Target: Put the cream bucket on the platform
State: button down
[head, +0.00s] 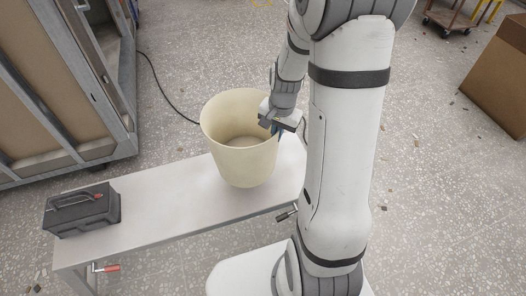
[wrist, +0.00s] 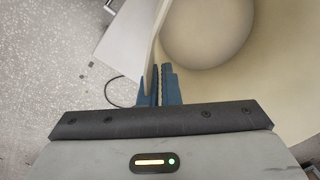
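The cream bucket (head: 238,165) is upright and empty, over the right part of a long white-topped bench (head: 165,208), which looks like the platform. I cannot tell whether its base touches the bench top. My gripper (head: 276,128) is at the bucket's right rim, with the blue fingers partly hidden by it. In the wrist view, the fingers (wrist: 160,88) straddle the thin wall of the bucket (wrist: 270,85) and look closed on it. The bucket's inside and round floor show to the right, and the white bench top (wrist: 133,42) shows to the left.
A black toolbox (head: 82,210) sits on the bench's left end. Clamps with red (head: 106,268) and dark handles stick out at its front edge. A wood-panelled metal frame (head: 65,85) stands at left, a cardboard box (head: 498,85) and a cart (head: 452,18) at right. A black cable crosses the speckled floor.

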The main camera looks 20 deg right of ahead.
notch_tip(320, 180, down, 8)
jog(key=shift+d+b, duration=0.15)
jog(key=shift+b, duration=0.3)
jog(key=c, duration=1.6)
grip_release()
jog(key=shift+f, duration=0.1)
jog(key=shift+c, duration=0.2)
